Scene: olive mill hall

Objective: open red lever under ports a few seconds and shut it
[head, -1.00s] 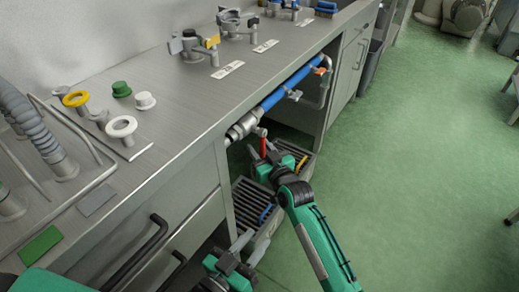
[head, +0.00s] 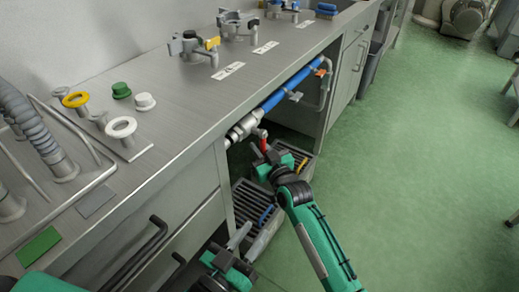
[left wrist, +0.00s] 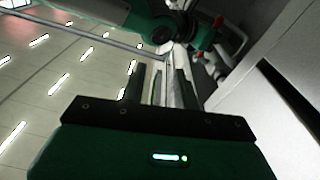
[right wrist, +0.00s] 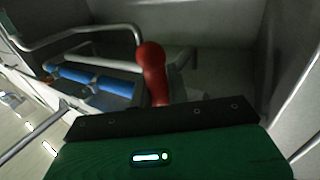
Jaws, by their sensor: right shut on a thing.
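The red lever (head: 263,143) hangs below the metal valve (head: 243,127) at the near end of a blue pipe under the counter. My right gripper (head: 262,155) is shut on the red lever. In the right wrist view the lever's rounded red end (right wrist: 153,65) rises above the gripper body, and the fingers are hidden. My left gripper (head: 250,238) is lower and nearer, beside the cabinet, with its fingers apart and nothing between them. Its fingers also show in the left wrist view (left wrist: 158,88).
The steel counter (head: 180,110) carries ports with coloured rings and caps at its left. A slatted tray (head: 246,203) lies low under the counter. Cabinet drawers with black handles (head: 150,245) are close to my left arm. The green floor (head: 410,150) at right is open.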

